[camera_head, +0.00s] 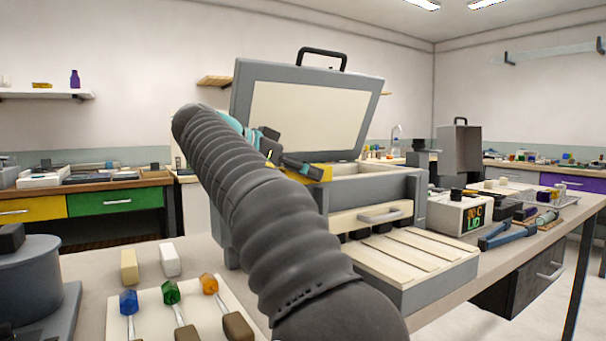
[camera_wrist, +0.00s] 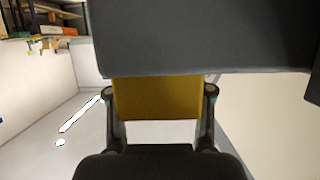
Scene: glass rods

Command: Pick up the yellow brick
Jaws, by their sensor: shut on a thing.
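The yellow brick (camera_wrist: 155,100) sits between the two fingers of my gripper (camera_wrist: 158,92) in the wrist view, and the fingers are shut on it. Its far edge meets a dark grey surface, so that part is hidden. In the head view, a yellow piece of the brick (camera_head: 321,172) shows at the end of my gripper (camera_head: 303,168), over the open grey case (camera_head: 375,187). My own arm hides much of the case's left side. I cannot tell whether the brick touches the case.
The case's raised lid (camera_head: 310,105) stands behind my gripper. A dark grey block (camera_wrist: 200,38) fills the top of the wrist view. A rack (camera_head: 165,300) with coloured-top rods, a pale yellow block (camera_head: 129,266) and a white block (camera_head: 169,259) are at front left.

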